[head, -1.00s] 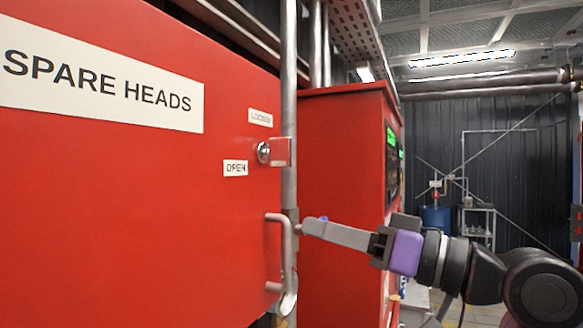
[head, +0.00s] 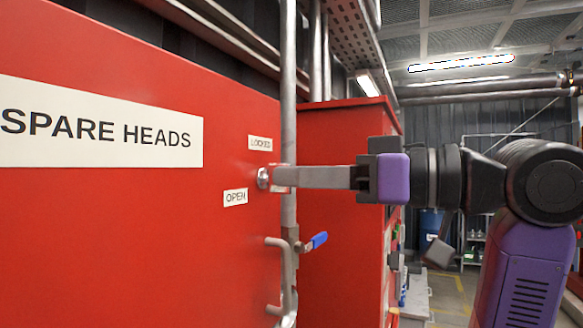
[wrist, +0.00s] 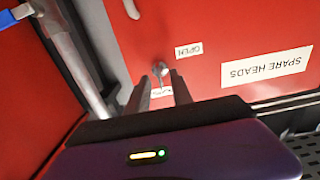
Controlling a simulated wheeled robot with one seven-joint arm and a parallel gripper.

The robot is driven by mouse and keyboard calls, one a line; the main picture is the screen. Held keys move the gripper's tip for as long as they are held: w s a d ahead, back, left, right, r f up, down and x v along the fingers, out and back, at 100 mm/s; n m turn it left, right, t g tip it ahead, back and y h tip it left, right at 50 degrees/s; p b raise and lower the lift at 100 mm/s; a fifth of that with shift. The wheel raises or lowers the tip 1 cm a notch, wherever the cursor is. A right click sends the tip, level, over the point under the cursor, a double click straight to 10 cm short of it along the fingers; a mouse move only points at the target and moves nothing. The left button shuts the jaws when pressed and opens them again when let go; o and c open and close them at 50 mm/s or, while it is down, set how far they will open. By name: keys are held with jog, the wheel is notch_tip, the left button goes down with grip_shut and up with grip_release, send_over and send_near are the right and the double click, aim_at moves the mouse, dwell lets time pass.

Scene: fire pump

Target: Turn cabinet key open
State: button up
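The red cabinet (head: 120,230) has a silver key lock (head: 263,178) near its right edge. The key's outer part is hidden behind my fingers in the head view. A LOCKED label (head: 260,143) is above the lock and an OPEN label (head: 235,197) is below left. My gripper (head: 282,177) is level with the lock, pointing left at it, its tips at the key. In the wrist view the key (wrist: 160,70) shows upside down between and just beyond my two fingers (wrist: 161,80), which are apart. I see no clear contact with the key.
A silver door handle (head: 283,275) is below the lock. A vertical pipe (head: 289,90) with a blue-levered valve (head: 318,241) runs close beside the cabinet's right edge. A second red cabinet (head: 340,230) stands behind my gripper. Open floor is at the lower right.

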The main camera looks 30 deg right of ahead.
jog(key=shift+x, duration=0.85)
grip_shut()
